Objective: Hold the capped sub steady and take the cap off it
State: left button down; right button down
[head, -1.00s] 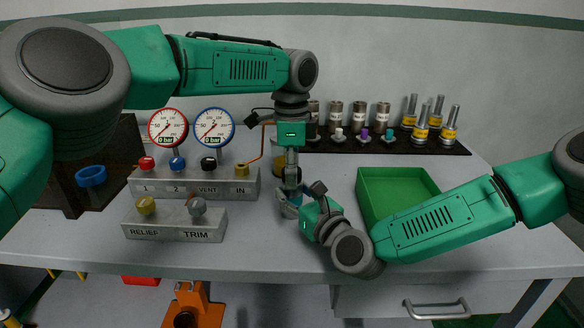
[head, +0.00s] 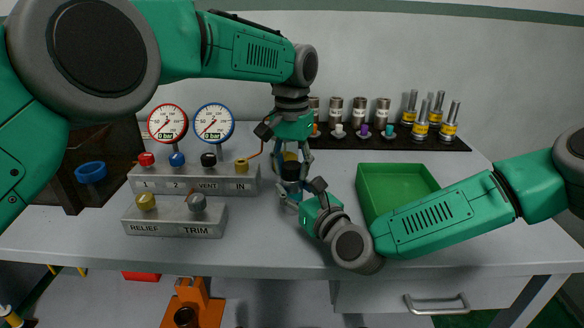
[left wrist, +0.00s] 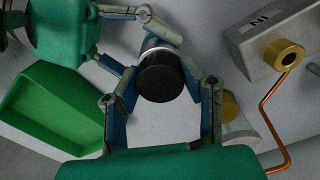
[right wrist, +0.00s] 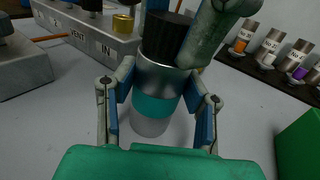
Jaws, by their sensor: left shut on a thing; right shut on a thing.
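The capped sub is a silver cylinder with a teal band (right wrist: 155,100) and a black cap (right wrist: 165,38) in the right wrist view. It stands upright with the cap seated on top. My right gripper (right wrist: 155,92) is shut around the body from its two sides; it also shows in the head view (head: 300,200). My left gripper (head: 291,170) comes down from above and is shut on the black cap. In the left wrist view the cap (left wrist: 161,84) is between my left gripper's fingers (left wrist: 160,78). The fingers partly hide the sub in the head view.
A manifold block with knobs and gauges (head: 195,181) and a RELIEF/TRIM block (head: 175,230) stand left. An empty green tray (head: 395,185) is right. Several labelled cylinders stand on a dark rack (head: 440,144) behind. A bent copper pipe (left wrist: 272,120) runs close to my left gripper.

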aim_at(293, 166)
pick_arm(q)
jog(key=c, duration=2.3)
grip_release()
jog(key=shift+s+d+r, duration=0.1)
jog(key=shift+s+r, duration=0.05)
pick_arm(e)
jog(key=shift+f, duration=0.1)
pick_arm(q)
grip_shut()
grip_release()
jog(key=shift+r, duration=0.15)
jog(key=shift+r, duration=0.95)
grip_shut()
jog(key=shift+r, duration=2.05)
pick_arm(e)
jog(key=c, duration=0.9)
grip_release()
jog(key=shift+o, duration=0.2)
